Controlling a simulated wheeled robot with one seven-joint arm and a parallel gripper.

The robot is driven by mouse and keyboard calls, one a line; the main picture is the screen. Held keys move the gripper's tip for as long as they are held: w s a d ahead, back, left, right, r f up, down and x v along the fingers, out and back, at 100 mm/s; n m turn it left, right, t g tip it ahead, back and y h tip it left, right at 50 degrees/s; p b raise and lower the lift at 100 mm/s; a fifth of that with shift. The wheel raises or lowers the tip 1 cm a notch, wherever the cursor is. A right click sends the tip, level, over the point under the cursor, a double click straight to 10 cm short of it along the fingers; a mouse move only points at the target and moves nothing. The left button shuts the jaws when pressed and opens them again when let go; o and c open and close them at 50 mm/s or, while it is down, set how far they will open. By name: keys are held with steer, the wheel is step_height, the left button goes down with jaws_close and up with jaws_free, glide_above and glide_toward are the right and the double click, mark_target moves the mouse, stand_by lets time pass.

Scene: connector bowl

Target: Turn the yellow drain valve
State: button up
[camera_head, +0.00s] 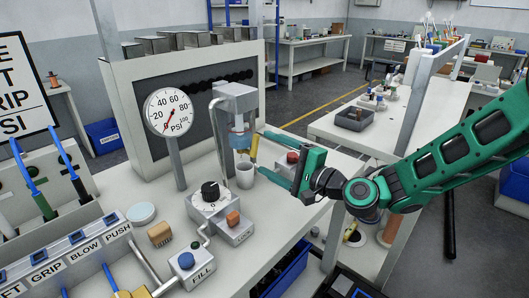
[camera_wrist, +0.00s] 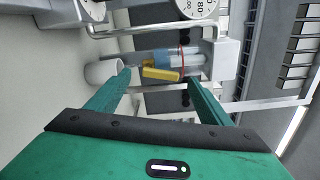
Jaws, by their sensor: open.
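The yellow drain valve (camera_head: 254,147) is a small yellow lever on the lower end of the clear and blue filter bowl (camera_head: 238,138), under a grey head. In the wrist view the yellow drain valve (camera_wrist: 161,75) shows as a bar ahead between my fingertips. My gripper (camera_head: 265,152) is to the right of the valve in the head view, its green fingers pointing at it. In the wrist view my gripper (camera_wrist: 159,80) is open, with nothing held. I cannot tell whether either finger touches the valve; a gap seems to remain.
A white cup (camera_head: 245,175) stands under the bowl, close to the lower finger. A pressure gauge (camera_head: 169,111), a box with a black knob (camera_head: 210,191) and a FILL box (camera_head: 188,262) stand to the left. A red button box (camera_head: 292,157) is behind my fingers.

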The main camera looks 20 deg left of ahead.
steer(key=v, duration=0.7)
steer(key=s+d+f+n+g+h, duration=0.1)
steer(key=d+f+n+h, duration=0.2)
steer(key=d, duration=0.9)
steer(key=s+d+f+n+g+h, duration=0.1)
steer(key=s+d+f+h, duration=0.15)
steer(key=d+h, duration=0.6)
steer(key=d+f+n+g+h, duration=0.15)
steer(key=d+f, duration=0.25)
steer(key=d, duration=1)
steer(key=s+d+r+m+h, duration=0.25)
steer(key=s+d, duration=0.65)
steer(key=d, duration=0.5)
steer(key=s+d+m+g, duration=0.1)
steer(key=s+d+g, duration=0.1)
steer(key=s, duration=0.5)
steer(key=s+d+r+m+g, duration=0.1)
steer(key=s+d, duration=0.3)
steer(key=s, duration=0.3)
steer(key=shift+s+d+r+g+h, duration=0.25)
steer(key=shift+r+g+h, duration=0.1)
steer(key=shift+h, duration=0.1)
